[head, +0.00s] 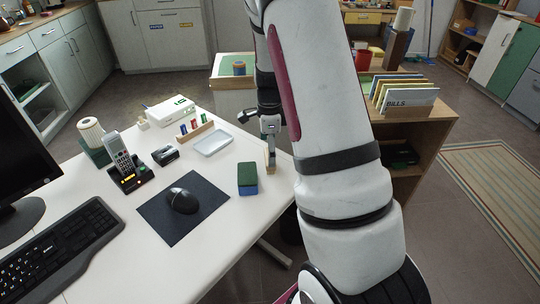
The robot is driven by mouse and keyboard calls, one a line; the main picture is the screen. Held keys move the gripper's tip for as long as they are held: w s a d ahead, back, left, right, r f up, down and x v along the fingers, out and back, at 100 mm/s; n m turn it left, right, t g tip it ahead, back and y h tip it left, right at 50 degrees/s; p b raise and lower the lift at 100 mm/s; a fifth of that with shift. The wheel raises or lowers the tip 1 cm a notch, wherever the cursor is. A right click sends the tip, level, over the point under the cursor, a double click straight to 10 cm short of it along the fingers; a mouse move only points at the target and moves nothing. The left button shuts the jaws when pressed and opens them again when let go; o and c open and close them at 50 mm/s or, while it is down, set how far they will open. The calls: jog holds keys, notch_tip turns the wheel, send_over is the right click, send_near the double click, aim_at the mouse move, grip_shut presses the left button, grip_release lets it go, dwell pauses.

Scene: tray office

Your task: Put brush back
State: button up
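No object in the head view is plainly a brush. A block with a green top and blue sides (247,179), perhaps an eraser or sponge, lies on the white desk (232,217) right of the mouse pad. My gripper (270,155) points down over the desk's right edge, just beyond and right of that block. A small tan piece shows at its fingertips; I cannot tell whether it is held or stands behind. The fingers are seen edge-on, so their opening is unclear. A shallow white tray (213,143) lies left of the gripper, apart from it.
A wooden rack (195,137) with colored pieces stands by the tray. A phone (121,157), stapler-like dark item (165,155), mouse (183,200) and keyboard (58,251) occupy the left. A wooden cabinet (425,142) with a file sorter stands right, behind my arm.

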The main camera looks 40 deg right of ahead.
notch_tip(320, 180, up, 8)
jog(key=p, duration=0.1)
jog(key=s+a+r+n, duration=0.5)
jog(key=a+r+n, duration=0.1)
jog(key=a+r, duration=0.35)
jog(key=s+a+r+n, duration=0.2)
jog(key=s+a+n, duration=0.2)
jog(key=s+n, duration=0.2)
jog(key=s+a+r+n+t, duration=0.1)
jog(key=s+a+n, duration=0.3)
jog(key=s, duration=0.6)
jog(key=s+a+r+n, duration=0.3)
jog(key=s+a+n, duration=0.1)
jog(key=s+n, duration=0.4)
jog(key=shift+s+a+n+t, duration=0.15)
jog(key=shift+a+n+t, duration=0.1)
jog(key=shift+n+t, duration=0.15)
jog(key=shift+r, duration=0.1)
notch_tip(320, 180, up, 13)
jog(key=t+p, duration=0.2)
jog(key=p, duration=0.9)
jog(key=shift+d+f, duration=0.2)
